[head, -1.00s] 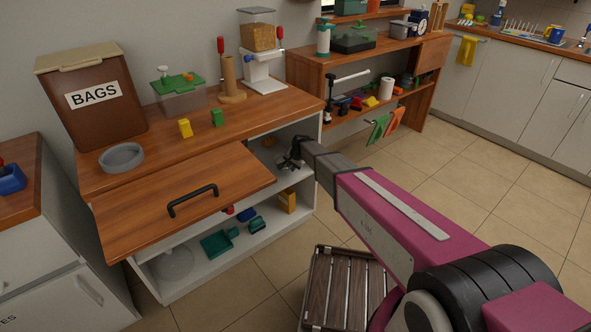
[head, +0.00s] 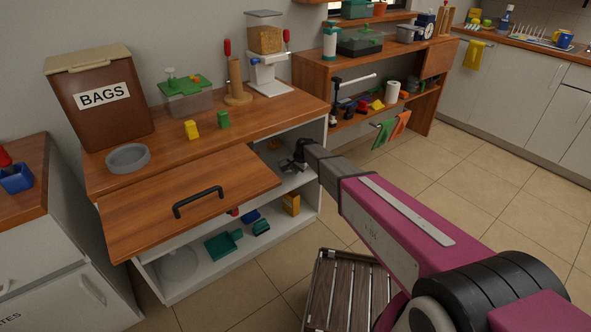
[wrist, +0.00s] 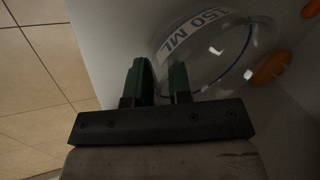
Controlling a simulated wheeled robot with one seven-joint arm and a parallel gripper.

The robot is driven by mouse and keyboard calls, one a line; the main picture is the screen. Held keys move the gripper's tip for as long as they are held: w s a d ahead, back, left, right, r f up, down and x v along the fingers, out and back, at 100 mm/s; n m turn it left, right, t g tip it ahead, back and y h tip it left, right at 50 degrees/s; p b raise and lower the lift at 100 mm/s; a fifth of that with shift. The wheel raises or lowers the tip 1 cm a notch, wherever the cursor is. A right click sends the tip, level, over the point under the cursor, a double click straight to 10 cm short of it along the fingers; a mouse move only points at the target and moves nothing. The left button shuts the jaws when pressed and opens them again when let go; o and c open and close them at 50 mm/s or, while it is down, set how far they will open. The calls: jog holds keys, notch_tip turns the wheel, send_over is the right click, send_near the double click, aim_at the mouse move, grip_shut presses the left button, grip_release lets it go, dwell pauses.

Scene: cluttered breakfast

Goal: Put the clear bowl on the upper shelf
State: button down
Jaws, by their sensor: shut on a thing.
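My gripper (head: 300,155) is at the open front of the white cabinet, just above its upper shelf (head: 293,184). In the wrist view my gripper (wrist: 163,82) has its green fingers shut on the near side of a clear bowl (wrist: 213,62) labelled "150 ML". The bowl looks tilted in that view. In the head view the bowl is not clearly made out behind the gripper and arm. I cannot tell whether the bowl touches the shelf.
An orange item (wrist: 271,67) is close beside the bowl. The cabinet's wooden door (head: 190,205) sticks out at left. On the lower shelf are a pale round dish (head: 177,264), a green dustpan (head: 222,245) and a yellow box (head: 291,203). A slatted crate (head: 345,290) stands on the floor.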

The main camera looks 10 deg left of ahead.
jog(key=shift+f, duration=0.4)
jog(key=shift+c, duration=2)
grip_release()
jog(key=shift+s+d, duration=0.1)
jog(key=shift+r, duration=0.1)
jog(key=shift+r, duration=3.7)
jog(key=s+d, duration=1)
jog(key=d, duration=0.2)
jog(key=shift+s, duration=0.15)
